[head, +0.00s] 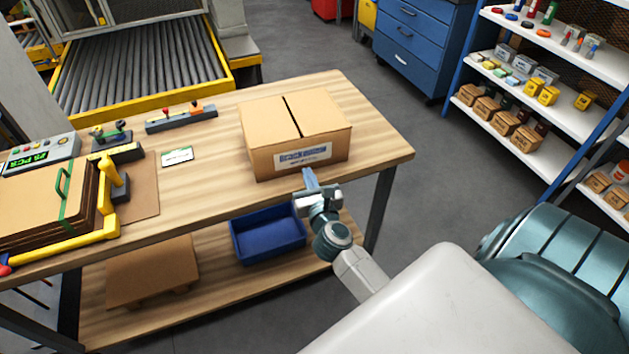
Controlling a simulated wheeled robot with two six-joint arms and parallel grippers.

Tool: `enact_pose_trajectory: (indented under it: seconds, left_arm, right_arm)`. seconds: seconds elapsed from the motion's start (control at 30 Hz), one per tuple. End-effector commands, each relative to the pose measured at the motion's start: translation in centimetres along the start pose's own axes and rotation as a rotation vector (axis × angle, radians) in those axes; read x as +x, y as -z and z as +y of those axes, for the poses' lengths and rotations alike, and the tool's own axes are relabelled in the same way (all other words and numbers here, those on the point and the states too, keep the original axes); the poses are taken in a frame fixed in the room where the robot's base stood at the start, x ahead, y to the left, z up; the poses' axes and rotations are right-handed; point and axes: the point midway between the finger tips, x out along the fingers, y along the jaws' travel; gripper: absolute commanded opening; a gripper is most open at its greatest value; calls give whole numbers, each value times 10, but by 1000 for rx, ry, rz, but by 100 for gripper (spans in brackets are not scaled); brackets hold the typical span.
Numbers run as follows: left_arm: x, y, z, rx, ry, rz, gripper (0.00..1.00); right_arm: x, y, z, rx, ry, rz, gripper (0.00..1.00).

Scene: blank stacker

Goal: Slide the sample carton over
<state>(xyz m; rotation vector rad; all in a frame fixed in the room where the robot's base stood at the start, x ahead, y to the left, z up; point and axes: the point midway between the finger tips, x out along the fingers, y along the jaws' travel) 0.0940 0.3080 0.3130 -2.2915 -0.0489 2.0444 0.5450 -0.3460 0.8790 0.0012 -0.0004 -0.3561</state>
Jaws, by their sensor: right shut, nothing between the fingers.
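The sample carton (276,126) is a closed brown cardboard box with a dark seam along its top and a white and blue label on its near face. It sits upright on the right part of the wooden table (205,193). My right gripper (308,176) is shut and empty, at the carton's near face just below the label. I cannot tell whether its tips touch the carton. My left gripper is not in view.
A stack of cardboard blanks in a yellow-railed holder (109,231) stands at the table's left. A small card (177,156) and a tool rack (181,119) lie left of the carton. A blue bin (268,236) is on the lower shelf. Table right of the carton is clear.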

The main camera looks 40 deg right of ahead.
Motion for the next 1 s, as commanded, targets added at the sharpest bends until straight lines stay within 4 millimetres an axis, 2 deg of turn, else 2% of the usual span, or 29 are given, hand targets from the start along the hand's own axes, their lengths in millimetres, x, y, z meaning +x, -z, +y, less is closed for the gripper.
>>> enact_pose_trajectory:
  seconds: [0.1, 0.3, 0.77, 0.87, 1.0]
  left_arm:
    - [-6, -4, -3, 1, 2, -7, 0]
    - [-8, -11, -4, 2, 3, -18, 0]
    - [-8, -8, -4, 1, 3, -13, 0]
    - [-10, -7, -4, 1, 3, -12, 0]
    - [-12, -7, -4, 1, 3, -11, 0]
  right_arm:
    - [22, -2, 0, -2, 1, -1, 0]
    - [41, 0, 0, -2, 1, 0, 0]
    - [47, 0, 0, -1, 0, 0, 0]
    - [58, 0, 0, -2, 0, -1, 0]
    - [92, -2, 0, -2, 0, -3, 0]
